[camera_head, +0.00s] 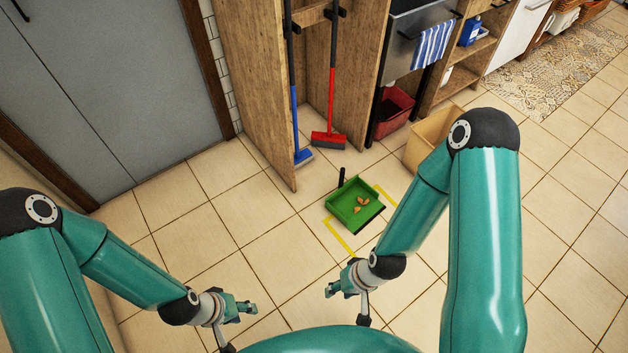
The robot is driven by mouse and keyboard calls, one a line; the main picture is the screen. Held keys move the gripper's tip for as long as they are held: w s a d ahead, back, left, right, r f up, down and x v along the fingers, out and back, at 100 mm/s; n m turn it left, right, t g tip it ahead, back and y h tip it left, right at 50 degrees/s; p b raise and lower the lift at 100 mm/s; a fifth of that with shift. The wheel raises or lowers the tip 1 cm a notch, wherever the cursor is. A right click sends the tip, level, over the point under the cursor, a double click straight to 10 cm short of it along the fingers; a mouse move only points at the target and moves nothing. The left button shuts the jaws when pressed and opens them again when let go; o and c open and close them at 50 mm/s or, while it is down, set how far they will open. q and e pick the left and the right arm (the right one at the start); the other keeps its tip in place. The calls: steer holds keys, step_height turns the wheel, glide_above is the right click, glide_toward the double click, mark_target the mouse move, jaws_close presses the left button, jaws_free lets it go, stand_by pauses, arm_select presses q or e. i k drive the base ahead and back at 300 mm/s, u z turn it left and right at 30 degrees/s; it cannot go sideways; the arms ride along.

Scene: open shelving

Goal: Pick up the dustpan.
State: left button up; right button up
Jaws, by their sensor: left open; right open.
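The green dustpan (343,208) lies on the tiled floor with a few small orange-brown bits in it. Its short black handle (341,177) stands up at its far side. My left gripper (250,308) is open and empty, to the left of the dustpan and nearer to me. My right gripper (331,290) is open and empty, on the near side of the dustpan and apart from it. Parts of both grippers are small in view and partly hidden by my own body.
Yellow tape (341,238) marks the floor around the dustpan. A blue broom (294,110) and a red broom (331,90) hang in a wooden bay behind it. A tan bin (424,137) and a red bin (394,112) stand behind right. Floor to the left is clear.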

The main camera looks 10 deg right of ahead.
mark_target(341, 203)
steer(key=u, duration=0.05)
steer(key=i, duration=1.15)
steer(key=z, duration=0.75)
steer(key=i, duration=0.55)
steer(key=z, duration=0.3)
steer(key=k, duration=0.9)
steer(key=z, duration=0.2)
steer(key=i, duration=0.9)
steer(key=u, duration=0.1)
